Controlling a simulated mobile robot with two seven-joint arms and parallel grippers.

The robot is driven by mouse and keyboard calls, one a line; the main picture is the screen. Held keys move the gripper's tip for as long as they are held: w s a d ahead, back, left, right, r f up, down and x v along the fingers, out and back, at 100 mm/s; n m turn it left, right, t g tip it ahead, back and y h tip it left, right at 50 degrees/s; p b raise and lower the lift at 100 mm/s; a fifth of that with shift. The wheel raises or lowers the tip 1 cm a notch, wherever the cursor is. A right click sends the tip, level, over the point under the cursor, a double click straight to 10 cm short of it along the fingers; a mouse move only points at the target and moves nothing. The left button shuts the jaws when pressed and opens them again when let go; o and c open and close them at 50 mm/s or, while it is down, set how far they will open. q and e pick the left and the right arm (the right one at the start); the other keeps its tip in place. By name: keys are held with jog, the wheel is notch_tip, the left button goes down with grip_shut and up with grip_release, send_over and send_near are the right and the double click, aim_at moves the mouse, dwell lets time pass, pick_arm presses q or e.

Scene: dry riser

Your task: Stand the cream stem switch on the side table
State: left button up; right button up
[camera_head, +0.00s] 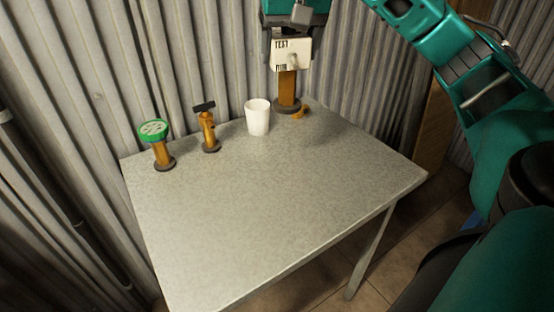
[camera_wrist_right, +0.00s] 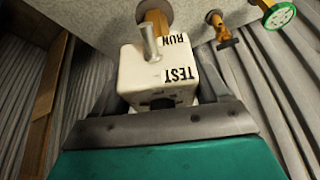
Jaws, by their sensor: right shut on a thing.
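The cream stem switch (camera_head: 291,54) is a pale box marked TEST and RUN with a grey lever, on a brass stem (camera_head: 287,84) with a dark round base (camera_head: 286,105). It is upright at the back right of the grey side table (camera_head: 260,190); I cannot tell if the base touches the top. My right gripper (camera_head: 292,36) is shut on the box from above. My left gripper is not in view.
A white cup (camera_head: 257,118) stands just left of the switch. A brass T-handle fitting (camera_head: 208,132) and a green-wheel valve (camera_head: 154,130) stand further left. Corrugated wall (camera_head: 170,50) runs behind. The table's middle and front are clear.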

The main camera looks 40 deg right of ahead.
aim_at(287, 103)
notch_tip(287, 103, down, 19)
jog(key=b, duration=0.5)
jog(key=shift+s, duration=0.1)
jog(key=shift+f, duration=0.15)
jog(key=o, duration=1.4)
jog(key=p+v, duration=0.3)
jog(key=v, duration=0.9)
jog(key=shift+s, duration=0.1)
